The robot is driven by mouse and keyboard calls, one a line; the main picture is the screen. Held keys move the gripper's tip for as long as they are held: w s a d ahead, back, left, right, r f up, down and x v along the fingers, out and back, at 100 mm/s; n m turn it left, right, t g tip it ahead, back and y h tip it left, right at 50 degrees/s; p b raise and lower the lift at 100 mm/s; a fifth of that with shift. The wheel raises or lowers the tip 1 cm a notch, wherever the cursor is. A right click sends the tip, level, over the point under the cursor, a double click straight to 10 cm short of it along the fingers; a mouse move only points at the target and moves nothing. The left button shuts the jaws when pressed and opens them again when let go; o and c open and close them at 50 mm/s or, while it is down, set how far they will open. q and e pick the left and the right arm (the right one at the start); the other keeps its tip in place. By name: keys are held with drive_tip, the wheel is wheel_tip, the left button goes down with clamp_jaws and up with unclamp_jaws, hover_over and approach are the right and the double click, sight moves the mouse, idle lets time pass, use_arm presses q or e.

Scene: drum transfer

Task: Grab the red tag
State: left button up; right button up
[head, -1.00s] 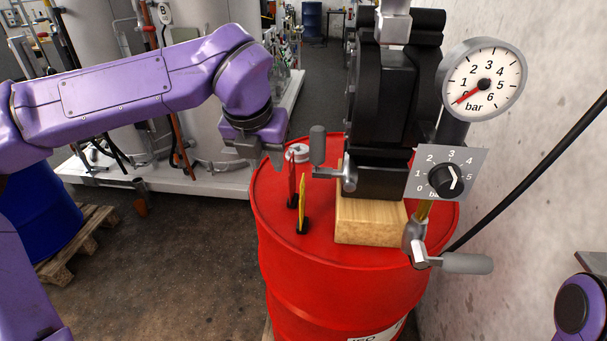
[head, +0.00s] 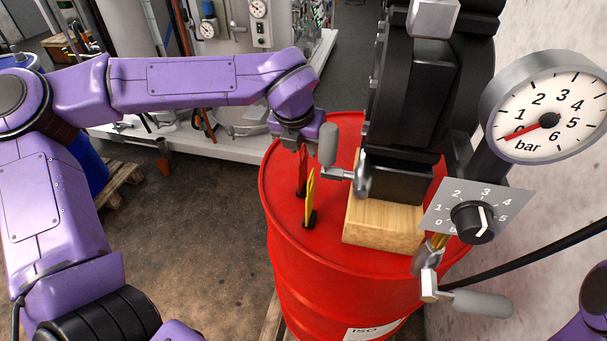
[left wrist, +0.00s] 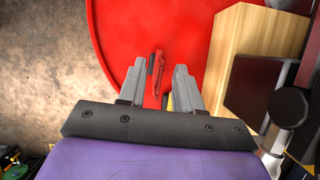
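The red tag (head: 302,168) stands upright on the red drum's lid (head: 282,205), just behind a yellow tag (head: 310,195). My left gripper (head: 302,146) is over the lid, right above the red tag and partly behind the grey lever handle. In the left wrist view the two fingers are apart, and the red tag (left wrist: 157,75) shows between and just beyond them. I cannot tell whether a finger touches it. A little of the yellow tag (left wrist: 170,103) shows by the right finger. My right gripper is out of view.
A grey lever handle (head: 328,145) stands close to the right of my left gripper. A wooden block (head: 380,225) under a black machine (head: 408,110) fills the lid's right part. A gauge (head: 549,120) and a dial plate (head: 474,211) are nearer, at right. The lid's left part is clear.

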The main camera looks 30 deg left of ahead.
sight(303, 171)
use_arm(q)
drive_tip(key=x, duration=0.2)
drive_tip(key=shift+w+a+f, duration=0.1)
drive_tip(key=shift+f, duration=0.2)
clamp_jaws()
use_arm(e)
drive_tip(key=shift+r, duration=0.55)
use_arm(q)
drive_tip(key=shift+r, duration=0.1)
